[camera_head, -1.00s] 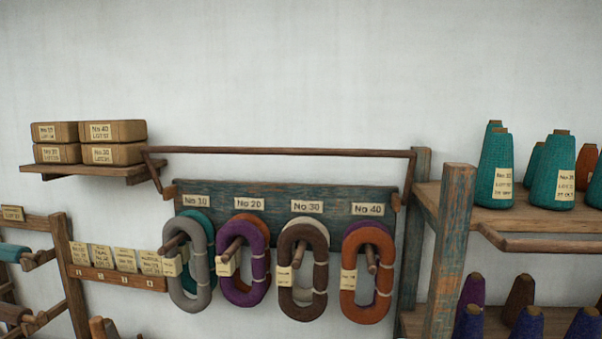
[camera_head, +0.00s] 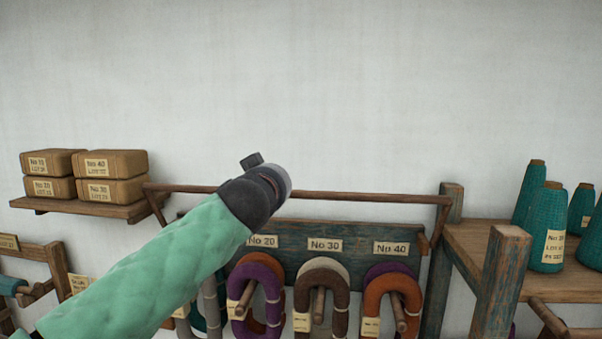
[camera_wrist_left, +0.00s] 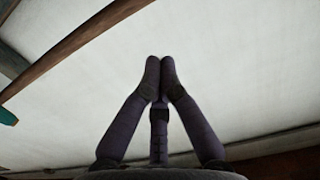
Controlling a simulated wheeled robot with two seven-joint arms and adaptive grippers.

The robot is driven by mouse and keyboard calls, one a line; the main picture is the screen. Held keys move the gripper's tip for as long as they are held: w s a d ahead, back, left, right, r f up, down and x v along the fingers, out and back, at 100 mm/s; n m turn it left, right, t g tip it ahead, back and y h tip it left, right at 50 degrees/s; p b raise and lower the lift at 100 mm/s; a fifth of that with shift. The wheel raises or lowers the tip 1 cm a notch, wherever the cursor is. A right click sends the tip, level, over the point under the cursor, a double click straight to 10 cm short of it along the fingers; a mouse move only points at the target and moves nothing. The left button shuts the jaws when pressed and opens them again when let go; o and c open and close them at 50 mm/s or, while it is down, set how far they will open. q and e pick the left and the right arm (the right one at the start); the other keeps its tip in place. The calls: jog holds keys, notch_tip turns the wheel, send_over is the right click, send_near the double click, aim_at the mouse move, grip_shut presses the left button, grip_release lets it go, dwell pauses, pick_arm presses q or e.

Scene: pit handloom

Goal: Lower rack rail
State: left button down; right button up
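The rack rail (camera_head: 360,197) is a long brown wooden bar across the top of the yarn rack in the head view, carried on slanted side arms. My left arm comes in from the lower left and its dark wrist covers part of the rail. In the left wrist view a brown bar, apparently the rail (camera_wrist_left: 75,42), runs diagonally across the upper left. My left gripper (camera_wrist_left: 160,64) is shut with its fingertips together, empty and apart from the bar. Its fingers are hidden in the head view. My right gripper is not in view.
Below the rail, a blue-green board (camera_head: 360,232) has pegs with looped yarn skeins (camera_head: 326,284). Boxes (camera_head: 111,164) sit on a shelf (camera_head: 120,211) at left. At right, a post (camera_head: 500,280) and shelf with teal cones (camera_head: 550,225) stand close. The wall above is clear.

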pick_arm(q)
jog(key=p+x, duration=0.1)
jog(key=x, duration=0.1)
jog(key=p+x, duration=0.2)
jog(key=x, duration=0.1)
jog(key=f+p+x, duration=0.1)
jog(key=x, duration=0.2)
jog(key=shift+w+d+f, duration=0.1)
jog(key=shift+w, duration=0.1)
jog(key=shift+s+f, duration=0.6)
jog(key=shift+s, duration=0.15)
